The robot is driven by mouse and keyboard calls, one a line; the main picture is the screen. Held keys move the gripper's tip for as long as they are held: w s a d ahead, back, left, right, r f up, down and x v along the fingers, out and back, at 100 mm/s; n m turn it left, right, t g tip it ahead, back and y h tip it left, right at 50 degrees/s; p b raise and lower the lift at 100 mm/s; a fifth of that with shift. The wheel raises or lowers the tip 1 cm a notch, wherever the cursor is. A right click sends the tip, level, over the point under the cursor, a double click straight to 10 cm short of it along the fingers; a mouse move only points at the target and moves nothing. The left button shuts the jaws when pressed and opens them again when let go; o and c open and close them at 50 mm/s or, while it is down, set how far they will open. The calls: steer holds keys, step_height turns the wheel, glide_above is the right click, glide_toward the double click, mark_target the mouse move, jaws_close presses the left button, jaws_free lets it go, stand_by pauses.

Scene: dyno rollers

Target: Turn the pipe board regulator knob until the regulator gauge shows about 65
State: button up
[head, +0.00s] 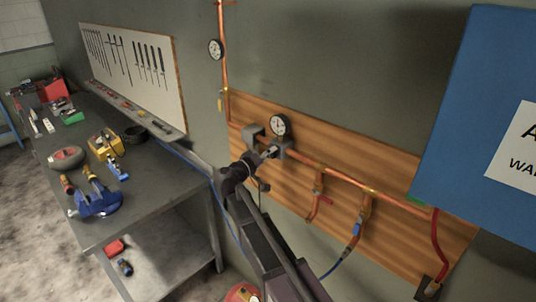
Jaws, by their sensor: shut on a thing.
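The wooden pipe board (400,217) is on the wall at centre right, with copper pipe (335,171) running across it. The regulator gauge (280,125), a round white dial with a dark rim, stands on the regulator body (283,149). Its needle and numbers are too small to read. My gripper (266,153) is at the front of the regulator, just below the gauge, at the end of my dark arm. It is shut on what appears to be the regulator knob, which is mostly hidden by the gripper.
A second gauge (215,49) is on the vertical pipe at upper left. Red-handled (321,198) and blue-handled (356,229) valves hang below the pipe. A workbench (150,200) with tools and a vise stands left. A blue panel (470,110) juts in at right.

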steer(key=shift+w, duration=0.1)
steer(key=o, duration=1.2)
steer(key=shift+c, duration=0.2)
